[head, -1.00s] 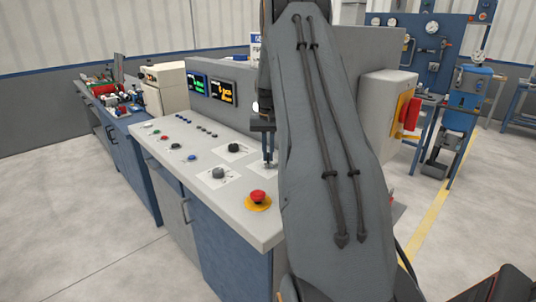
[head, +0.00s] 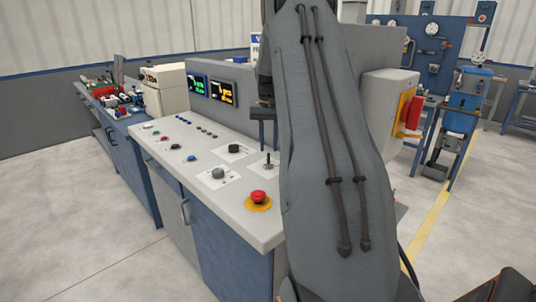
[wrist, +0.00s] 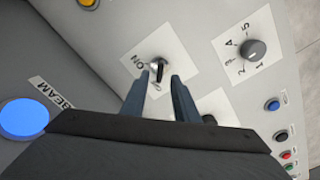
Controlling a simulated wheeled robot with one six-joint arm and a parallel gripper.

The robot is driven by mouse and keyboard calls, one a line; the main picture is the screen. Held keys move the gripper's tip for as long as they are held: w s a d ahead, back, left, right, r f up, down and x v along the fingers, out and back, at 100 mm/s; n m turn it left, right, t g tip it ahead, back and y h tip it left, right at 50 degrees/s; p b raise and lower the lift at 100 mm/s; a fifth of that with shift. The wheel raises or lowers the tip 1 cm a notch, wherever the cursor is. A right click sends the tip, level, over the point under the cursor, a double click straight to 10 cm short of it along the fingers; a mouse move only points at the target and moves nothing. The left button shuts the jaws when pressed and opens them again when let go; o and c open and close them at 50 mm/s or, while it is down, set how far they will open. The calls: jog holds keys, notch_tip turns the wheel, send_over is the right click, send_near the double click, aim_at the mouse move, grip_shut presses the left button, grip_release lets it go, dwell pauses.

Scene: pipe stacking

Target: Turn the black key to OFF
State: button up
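The black key (wrist: 158,70) sits in a round silver lock on a white plate in the wrist view. An "ON" label lies to its left, and any OFF label is not visible. In the head view the key (head: 268,161) stands on the grey console just left of my arm. My gripper (wrist: 158,85) is open and empty, with one finger on each side of the key's line in the wrist view. In the head view my gripper (head: 262,138) is above the key and partly hidden by my arm.
The console (head: 215,180) carries a red emergency button (head: 258,197), a black knob (head: 234,149) and a grey knob (head: 218,173) close to the key. A blue button (wrist: 24,118) labelled BEAM shows in the wrist view. Two lit displays (head: 222,92) stand behind.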

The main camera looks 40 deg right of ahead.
aim_at(269, 154)
jog(key=shift+r+b, duration=0.3)
jog(key=shift+r, duration=1.5)
jog(key=shift+a, duration=0.1)
jog(key=s+a+f+n, duration=0.2)
jog(key=a, duration=1.2)
jog(key=s+a+f+n, duration=0.3)
jog(key=s+a, duration=0.8)
jog(key=a, duration=0.1)
jog(key=s+a+f+n, duration=0.3)
jog(key=s+a+f, duration=0.1)
jog(key=s+a, duration=0.8)
jog(key=shift+t, duration=0.4)
jog(key=shift+o, duration=0.2)
